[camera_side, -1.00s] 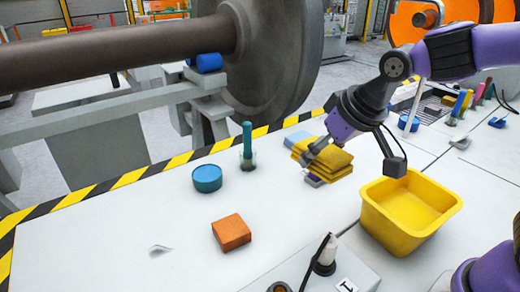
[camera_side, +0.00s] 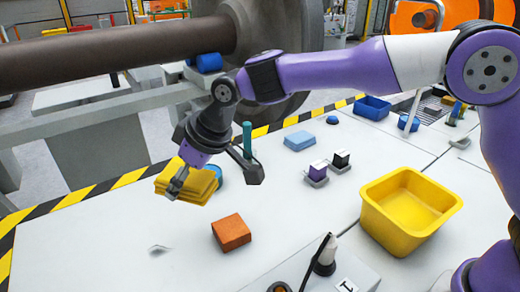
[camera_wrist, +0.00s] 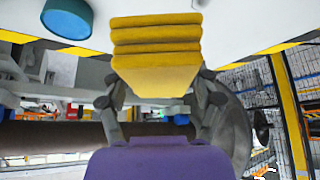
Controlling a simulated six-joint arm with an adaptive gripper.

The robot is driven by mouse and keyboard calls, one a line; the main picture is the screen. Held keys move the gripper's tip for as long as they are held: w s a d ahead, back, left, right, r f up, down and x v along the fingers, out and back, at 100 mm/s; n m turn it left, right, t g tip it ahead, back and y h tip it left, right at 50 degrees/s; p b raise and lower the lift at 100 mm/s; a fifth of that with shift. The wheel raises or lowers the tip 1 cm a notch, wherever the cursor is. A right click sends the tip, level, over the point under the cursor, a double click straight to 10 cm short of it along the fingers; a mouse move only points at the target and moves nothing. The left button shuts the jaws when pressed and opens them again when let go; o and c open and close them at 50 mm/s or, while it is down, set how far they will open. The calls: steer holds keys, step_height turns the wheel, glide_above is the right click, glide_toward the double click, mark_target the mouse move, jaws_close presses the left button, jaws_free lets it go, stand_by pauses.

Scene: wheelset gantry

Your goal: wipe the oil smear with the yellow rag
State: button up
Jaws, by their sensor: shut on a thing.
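The yellow rag (camera_side: 198,187), folded in several layers, is in my gripper (camera_side: 177,184), held above the left part of the white table. In the wrist view the rag (camera_wrist: 156,45) sits between the two fingers of my gripper (camera_wrist: 158,92). My gripper is shut on it. A small greyish mark (camera_side: 160,250) lies on the table below and slightly left of the rag in the side view. It may be the oil smear, but I cannot tell for sure. The rag looks apart from this mark.
An orange-brown block (camera_side: 231,232) stands near the mark, to its right. A teal round tin (camera_side: 217,174) is partly hidden behind the rag; a teal upright stick (camera_side: 247,138) is behind my arm. A yellow bin (camera_side: 408,205) stands right.

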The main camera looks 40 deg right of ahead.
steer(key=n, duration=0.2)
glide_above(158, 252)
steer(key=s+d, duration=0.1)
step_height(158, 252, down, 4)
steer(key=shift+g+y, duration=0.3)
steer(key=shift+s+d+f, duration=0.1)
steer(key=shift+f, duration=2.9)
steer(key=shift+f, duration=1)
